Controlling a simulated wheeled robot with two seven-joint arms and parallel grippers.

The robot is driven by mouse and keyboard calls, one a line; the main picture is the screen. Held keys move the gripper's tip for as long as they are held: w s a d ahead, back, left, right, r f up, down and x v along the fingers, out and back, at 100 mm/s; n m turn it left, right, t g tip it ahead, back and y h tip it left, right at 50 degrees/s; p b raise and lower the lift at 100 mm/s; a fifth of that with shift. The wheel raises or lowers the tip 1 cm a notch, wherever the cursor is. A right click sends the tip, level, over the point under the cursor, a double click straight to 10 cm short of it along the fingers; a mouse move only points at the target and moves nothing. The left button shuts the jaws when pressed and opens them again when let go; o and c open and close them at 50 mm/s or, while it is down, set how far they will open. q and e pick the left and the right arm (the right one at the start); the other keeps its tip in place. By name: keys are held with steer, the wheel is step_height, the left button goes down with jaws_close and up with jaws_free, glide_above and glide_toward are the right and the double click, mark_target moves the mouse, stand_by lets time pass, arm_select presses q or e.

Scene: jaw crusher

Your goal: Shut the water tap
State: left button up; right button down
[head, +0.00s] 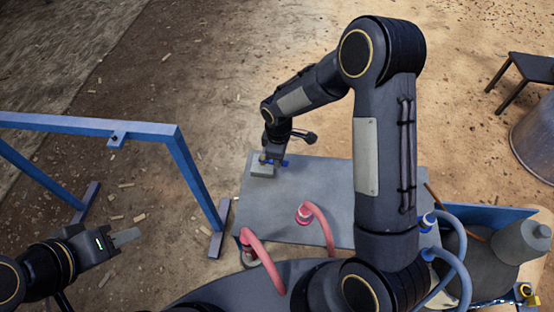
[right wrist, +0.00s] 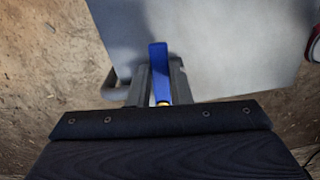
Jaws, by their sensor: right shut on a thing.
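The water tap shows as a blue lever (right wrist: 158,62) with a small yellow part (right wrist: 163,103) below it in the right wrist view. In the head view its blue part (head: 284,163) shows by a grey block at the far left corner of the grey table. My right gripper (head: 271,158) reaches down onto it from above. In the right wrist view its two fingers (right wrist: 160,88) stand on either side of the lever and are shut on it. The tap's body is mostly hidden.
The grey table (head: 330,185) carries pink hoses (head: 318,222) at its front. A blue metal frame (head: 90,124) stands at the left. Blue-grey hoses (head: 455,245) and a grey canister (head: 520,243) are at the right. A dark stool (head: 530,68) and metal drum (head: 535,140) stand beyond.

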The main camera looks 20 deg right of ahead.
steer(key=shift+w+d+n, duration=0.15)
steer(key=shift+w+n, duration=0.15)
steer(key=shift+n, duration=0.4)
steer(key=c, duration=1.3)
jaws_free()
steer(key=shift+r, duration=0.15)
step_height(320, 180, up, 7)
steer(key=shift+r, duration=0.3)
